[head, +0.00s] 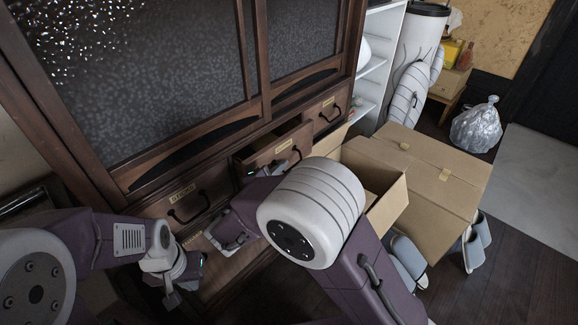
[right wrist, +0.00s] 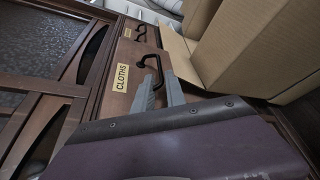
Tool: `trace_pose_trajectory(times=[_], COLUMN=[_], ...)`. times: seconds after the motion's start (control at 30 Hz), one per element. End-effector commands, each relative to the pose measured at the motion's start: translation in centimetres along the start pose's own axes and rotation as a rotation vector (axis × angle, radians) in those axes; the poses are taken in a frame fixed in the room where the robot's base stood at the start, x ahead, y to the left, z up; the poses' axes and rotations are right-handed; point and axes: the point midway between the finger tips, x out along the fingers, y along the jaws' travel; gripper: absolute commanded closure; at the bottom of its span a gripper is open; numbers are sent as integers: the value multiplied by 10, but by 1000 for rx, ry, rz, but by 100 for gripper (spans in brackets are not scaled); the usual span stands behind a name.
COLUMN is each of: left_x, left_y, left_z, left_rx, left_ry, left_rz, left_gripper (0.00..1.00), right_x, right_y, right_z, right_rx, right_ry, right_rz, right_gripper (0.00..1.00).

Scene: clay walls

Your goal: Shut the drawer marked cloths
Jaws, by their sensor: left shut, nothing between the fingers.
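The drawer marked cloths (right wrist: 127,80) has a tan label and a dark bar handle (right wrist: 151,68) in the right wrist view. In the head view a drawer (head: 280,147) in the middle of the dark wooden cabinet's row stands partly open, its box showing. My right gripper (right wrist: 159,93) is at that front, its two grey fingers apart near the handle; I cannot tell whether they touch it. In the head view my right arm hides most of this gripper. My left gripper (head: 177,288) is shut and empty, low in front of the cabinet.
Another drawer (head: 187,199) to the left and one (head: 327,112) to the right look shut. Slippers (head: 408,257) and a silver bag (head: 476,125) lie on the floor.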

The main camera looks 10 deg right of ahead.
Motion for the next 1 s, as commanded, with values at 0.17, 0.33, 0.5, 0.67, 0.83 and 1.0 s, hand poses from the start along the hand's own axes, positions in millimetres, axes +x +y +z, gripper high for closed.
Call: trace_pose_trajectory(times=[0.17,0.33,0.5,0.67,0.83,1.0], left_x=[-4,-7,-11,-14,-16,-15], left_y=[0,0,0,0,0,0], left_z=[0,-1,-1,-2,-2,-2], left_rx=[0,0,0,0,0,0], left_ry=[0,0,0,0,0,0], left_rz=[0,0,0,0,0,0], left_gripper=[100,100,100,100,100,100], right_x=[-16,-30,-45,-58,-67,-67], right_y=[-1,-1,-2,-2,-4,-4], right_z=[1,1,2,2,2,2], right_rx=[-2,-2,-2,-2,-2,-2], right_ry=[0,-2,-3,-3,-5,-6], right_rz=[0,-1,-1,-3,-3,-4], right_gripper=[84,84,84,84,84,84])
